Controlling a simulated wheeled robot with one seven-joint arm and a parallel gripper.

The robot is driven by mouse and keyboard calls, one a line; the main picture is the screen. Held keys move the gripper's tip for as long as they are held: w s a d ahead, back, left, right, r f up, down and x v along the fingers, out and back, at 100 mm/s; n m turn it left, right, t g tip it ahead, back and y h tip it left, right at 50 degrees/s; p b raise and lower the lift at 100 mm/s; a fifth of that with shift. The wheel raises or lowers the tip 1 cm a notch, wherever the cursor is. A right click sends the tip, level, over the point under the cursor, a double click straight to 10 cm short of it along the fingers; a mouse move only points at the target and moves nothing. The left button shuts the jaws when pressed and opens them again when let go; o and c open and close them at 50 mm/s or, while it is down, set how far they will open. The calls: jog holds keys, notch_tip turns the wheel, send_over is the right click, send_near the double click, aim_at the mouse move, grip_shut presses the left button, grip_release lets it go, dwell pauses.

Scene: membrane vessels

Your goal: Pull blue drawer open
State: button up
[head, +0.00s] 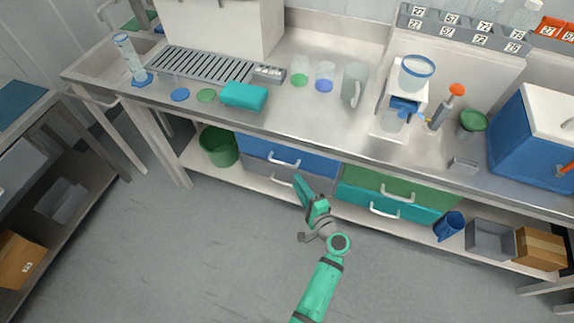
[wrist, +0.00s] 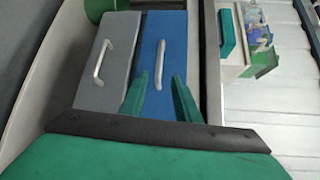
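The blue drawer (head: 312,159) is under the bench, above a grey drawer, and looks closed. Its pale bar handle (head: 284,162) faces the aisle. In the wrist view, the blue drawer (wrist: 168,48) appears upright beside the grey one, its handle (wrist: 159,65) just beyond and between my fingertips. My gripper (head: 299,178) is in front of the drawer stack, pointing at it. In the wrist view my gripper (wrist: 161,77) has its two green fingers apart and nothing held. Whether a finger touches the handle cannot be told.
The grey drawer (wrist: 101,80) has its own handle close to my left finger. A green drawer (head: 370,183) and a teal drawer (head: 360,197) stand to the right. The steel bench edge (head: 300,147) overhangs above. The floor (head: 200,260) in front is clear.

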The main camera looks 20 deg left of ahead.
jog(key=x, duration=1)
jog(key=shift+s+a, duration=0.15)
jog(key=shift+a, duration=0.05)
grip_shut()
